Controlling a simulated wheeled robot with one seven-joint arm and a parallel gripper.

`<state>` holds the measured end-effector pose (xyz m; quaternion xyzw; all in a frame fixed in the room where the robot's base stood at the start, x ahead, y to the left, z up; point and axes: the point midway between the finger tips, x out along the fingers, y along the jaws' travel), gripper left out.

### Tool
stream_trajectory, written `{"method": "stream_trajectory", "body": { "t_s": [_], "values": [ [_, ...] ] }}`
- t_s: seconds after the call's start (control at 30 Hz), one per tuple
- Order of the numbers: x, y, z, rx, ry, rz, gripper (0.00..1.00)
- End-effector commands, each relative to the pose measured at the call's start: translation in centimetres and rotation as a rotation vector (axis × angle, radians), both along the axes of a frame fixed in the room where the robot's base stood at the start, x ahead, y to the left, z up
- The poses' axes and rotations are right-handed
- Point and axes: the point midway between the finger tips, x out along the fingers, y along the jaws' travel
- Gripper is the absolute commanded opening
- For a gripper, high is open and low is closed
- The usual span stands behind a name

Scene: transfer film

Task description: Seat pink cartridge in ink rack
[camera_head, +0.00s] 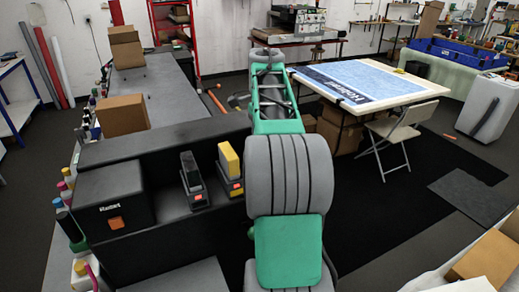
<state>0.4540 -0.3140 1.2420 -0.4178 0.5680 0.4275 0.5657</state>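I cannot make out a pink cartridge in this view. A black upright block (193,178) and a yellow-topped black block (230,167), which look like cartridges, stand side by side on the dark printer-like machine (140,148). Each has a small orange-red patch low on its front. I cannot tell whether the holders under them are the ink rack. My green and grey arm rises in front of the camera, just right of these blocks, and hides what lies behind it. My gripper does not show.
A black box (112,203) with an orange patch sits at the machine's near left. Bottles with coloured caps, some pink (68,172), line its left side. A cardboard box (123,115) rests farther back. A table (372,83) and folding chair (400,132) stand right.

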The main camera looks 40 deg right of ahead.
Motion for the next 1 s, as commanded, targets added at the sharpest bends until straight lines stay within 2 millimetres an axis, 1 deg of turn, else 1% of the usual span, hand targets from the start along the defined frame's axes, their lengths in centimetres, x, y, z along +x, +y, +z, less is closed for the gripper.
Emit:
{"method": "stream_trajectory", "body": {
  "t_s": [0.03,0.17,0.57,0.67,0.7,0.8,1.0],
  "values": [
    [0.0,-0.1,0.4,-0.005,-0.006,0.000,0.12],
    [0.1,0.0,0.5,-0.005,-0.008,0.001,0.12],
    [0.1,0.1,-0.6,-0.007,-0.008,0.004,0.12],
    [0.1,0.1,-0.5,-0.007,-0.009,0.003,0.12],
    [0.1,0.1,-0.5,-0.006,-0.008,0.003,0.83],
    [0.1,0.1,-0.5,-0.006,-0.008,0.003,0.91],
    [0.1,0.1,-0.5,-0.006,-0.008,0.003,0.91]
  ]
}}
